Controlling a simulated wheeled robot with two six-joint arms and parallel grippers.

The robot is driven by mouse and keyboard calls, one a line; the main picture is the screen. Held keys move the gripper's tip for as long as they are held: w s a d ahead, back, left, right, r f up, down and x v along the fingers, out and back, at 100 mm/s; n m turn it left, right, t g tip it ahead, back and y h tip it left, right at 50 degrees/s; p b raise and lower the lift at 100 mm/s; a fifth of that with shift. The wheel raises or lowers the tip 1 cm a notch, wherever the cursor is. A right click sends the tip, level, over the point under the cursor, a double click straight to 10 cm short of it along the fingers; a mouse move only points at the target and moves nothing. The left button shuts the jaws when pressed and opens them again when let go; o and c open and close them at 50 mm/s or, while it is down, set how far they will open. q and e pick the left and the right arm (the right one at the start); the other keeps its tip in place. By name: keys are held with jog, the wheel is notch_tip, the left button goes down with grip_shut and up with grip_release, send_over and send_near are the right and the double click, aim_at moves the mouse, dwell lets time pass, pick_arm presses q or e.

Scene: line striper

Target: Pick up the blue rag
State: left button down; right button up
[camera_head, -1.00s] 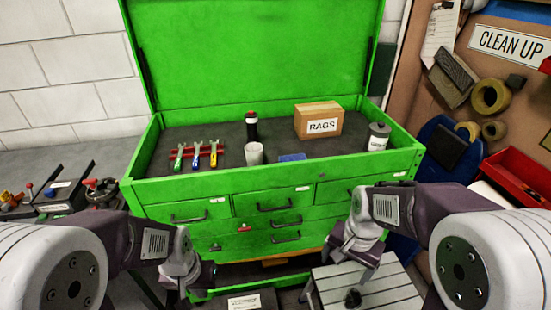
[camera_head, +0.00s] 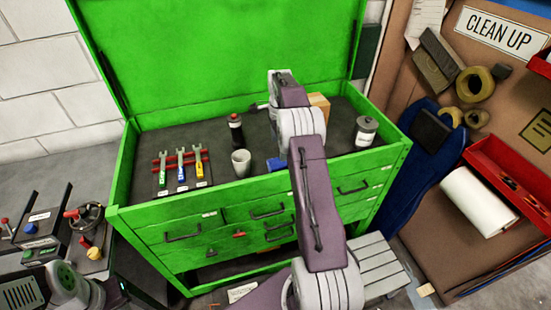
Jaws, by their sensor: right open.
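The blue rag (camera_head: 275,164) lies on the dark top tray of the green tool chest (camera_head: 160,206), near its front edge. My right arm crosses in front of it and hides part of it. My right gripper (camera_head: 257,107) is over the tray, beyond the rag and near the black bottle. It is open and partly hidden by its own wrist, and I see nothing held in it. Part of my left arm shows at the lower left; its jaws are not clear.
A grey cup (camera_head: 241,163) stands just left of the rag, with a black bottle (camera_head: 236,132) behind it. Several wrenches (camera_head: 181,166) lie on a red rack at left. A cardboard box (camera_head: 319,107) is partly hidden by my arm; a grey canister (camera_head: 366,131) stands at right.

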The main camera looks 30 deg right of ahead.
aim_at(277, 162)
jog(key=f, duration=0.2)
jog(key=w+f, duration=0.1)
jog(key=f, duration=0.1)
jog(key=shift+a+p, duration=0.3)
jog(key=shift+w+f, duration=0.15)
jog(key=shift+d+f, duration=0.15)
jog(key=shift+f, duration=0.05)
jog(key=f, duration=0.1)
jog(key=f+p, duration=0.1)
jog(key=f, duration=0.1)
jog(key=shift+s+f+p, duration=0.25)
jog(key=shift+f+p, duration=0.15)
jog(key=shift+w+f, duration=0.25)
jog(key=shift+f, duration=0.2)
pick_arm(q)
jog(key=shift+w+a+r, duration=0.1)
jog(key=shift+w+r, duration=0.15)
jog(key=shift+r, duration=0.25)
jog(key=shift+w+a+r, duration=0.1)
jog(key=shift+w+r, duration=0.1)
jog(key=shift+r, duration=0.3)
pick_arm(e)
jog(key=shift+s+r, duration=0.1)
jog(key=c, duration=1.5)
